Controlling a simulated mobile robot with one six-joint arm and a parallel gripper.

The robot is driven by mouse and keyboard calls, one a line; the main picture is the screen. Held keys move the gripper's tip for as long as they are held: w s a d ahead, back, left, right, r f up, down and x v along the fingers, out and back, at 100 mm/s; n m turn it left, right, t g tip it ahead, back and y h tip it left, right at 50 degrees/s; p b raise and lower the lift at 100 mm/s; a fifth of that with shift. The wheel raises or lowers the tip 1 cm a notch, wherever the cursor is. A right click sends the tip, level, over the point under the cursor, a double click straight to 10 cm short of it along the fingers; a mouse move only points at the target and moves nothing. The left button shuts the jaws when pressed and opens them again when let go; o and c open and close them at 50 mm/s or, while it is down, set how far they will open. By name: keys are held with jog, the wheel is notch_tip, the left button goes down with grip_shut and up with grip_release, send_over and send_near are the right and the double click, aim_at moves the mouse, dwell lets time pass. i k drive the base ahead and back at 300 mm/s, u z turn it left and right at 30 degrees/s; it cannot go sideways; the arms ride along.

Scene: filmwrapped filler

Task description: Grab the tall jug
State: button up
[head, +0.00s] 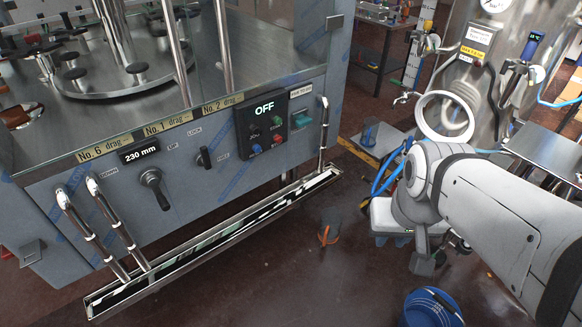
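I cannot clearly make out a tall jug. A small dark vessel-like object with an orange part (328,233) stands on the floor in the middle, too small to identify. My white arm reaches in from the right. Its far end is over the floor, right of the orange-and-dark object and apart from it. The fingers do not show clearly, so their state and any held thing cannot be told.
A large filler machine (130,190) with handles, knobs and an "OFF" display fills the left. A long metal drip tray (225,238) runs along its base. A steel tank (505,50) stands back right. A blue round object (432,308) is at the bottom. The floor (310,285) between is mostly clear.

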aim_at(331, 218)
jog(key=u, duration=0.65)
jog(key=i, duration=0.95)
